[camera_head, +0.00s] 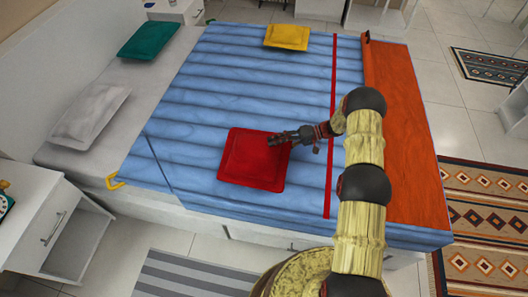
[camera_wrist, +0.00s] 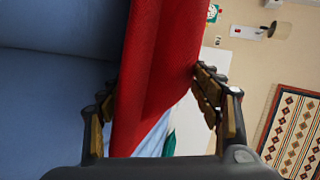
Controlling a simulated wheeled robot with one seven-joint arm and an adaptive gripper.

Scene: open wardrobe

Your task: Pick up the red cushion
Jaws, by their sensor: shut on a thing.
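The red cushion (camera_head: 254,158) is a square cushion at the front part of the blue-covered bed in the head view. My gripper (camera_head: 279,142) reaches it from the right and is at its right edge. In the wrist view the red cushion (camera_wrist: 160,75) runs between the two fingers of my gripper (camera_wrist: 155,95), which is shut on it. The head view does not clearly show whether the cushion touches the bed cover.
The bed's blue cover (camera_head: 230,75) has a red stripe and an orange board (camera_head: 405,130) on the right. A yellow cushion (camera_head: 287,37), a green cushion (camera_head: 147,40) and a grey pillow (camera_head: 92,114) lie farther off. An open white nightstand (camera_head: 50,225) stands at left.

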